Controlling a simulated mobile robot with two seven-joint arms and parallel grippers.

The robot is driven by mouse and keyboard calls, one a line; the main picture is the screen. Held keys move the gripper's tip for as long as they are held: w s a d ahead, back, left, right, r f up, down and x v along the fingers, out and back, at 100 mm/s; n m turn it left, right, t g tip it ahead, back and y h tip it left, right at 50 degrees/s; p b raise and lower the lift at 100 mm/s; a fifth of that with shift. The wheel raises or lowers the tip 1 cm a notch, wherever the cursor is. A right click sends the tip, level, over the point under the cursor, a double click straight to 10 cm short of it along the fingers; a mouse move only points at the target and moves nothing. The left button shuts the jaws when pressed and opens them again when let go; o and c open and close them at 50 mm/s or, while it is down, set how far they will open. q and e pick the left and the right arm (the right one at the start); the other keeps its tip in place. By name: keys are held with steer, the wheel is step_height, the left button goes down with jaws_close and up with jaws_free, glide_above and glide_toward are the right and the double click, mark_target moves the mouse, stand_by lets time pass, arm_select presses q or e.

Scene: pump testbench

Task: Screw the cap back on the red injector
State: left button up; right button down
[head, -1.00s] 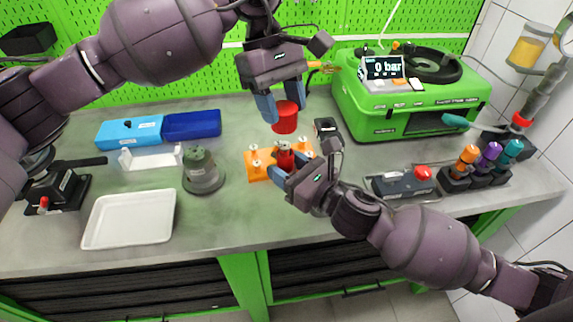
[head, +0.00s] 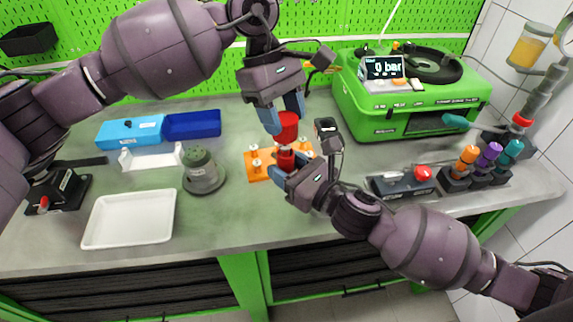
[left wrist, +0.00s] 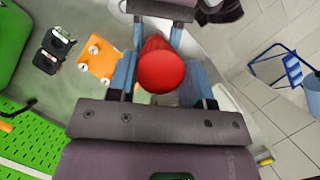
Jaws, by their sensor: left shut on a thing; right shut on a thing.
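My left gripper (head: 283,119) is shut on the red cap (head: 287,128) and holds it upright just above the red injector (head: 286,160). The cap also shows in the left wrist view (left wrist: 161,70), between the fingers of my left gripper (left wrist: 161,66), and hides the injector there. My right gripper (head: 284,173) is shut on the body of the injector and holds it over the front of the orange holder. Whether the cap's lower edge touches the injector's top is too small to tell.
The orange holder (head: 254,172) with several metal posts lies behind the injector. A green test machine (head: 400,112) stands at right, with a black switch box (head: 403,184) before it. A grey-green pot (head: 203,172) and a white tray (head: 130,219) stand left. Bench between pot and holder is clear.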

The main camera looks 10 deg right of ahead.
mark_target(285, 146)
arm_select(q)
steer(key=shift+f, duration=0.95)
steer(key=shift+f, duration=0.85)
steer(key=shift+f, duration=0.55)
stand_by(0.4)
steer(key=m+y, duration=0.1)
steer(key=m, duration=0.1)
steer(key=m+g+y, duration=0.1)
steer(key=m, duration=0.2)
steer(key=shift+d, duration=0.15)
steer(key=m, duration=0.2)
steer(key=m+y, duration=0.1)
steer(key=m, duration=0.2)
steer(key=shift+d+y, duration=0.1)
steer(key=shift+y, duration=0.2)
steer(key=m+y, duration=0.1)
steer(key=m, duration=0.3)
steer(key=shift+t+y, duration=0.3)
steer(key=shift+y, duration=0.1)
steer(key=m+t, duration=0.1)
steer(key=m, duration=0.2)
steer(key=m+y, duration=0.1)
steer(key=m, duration=0.2)
steer(key=shift+d+t, duration=0.1)
steer(key=shift+t, duration=0.3)
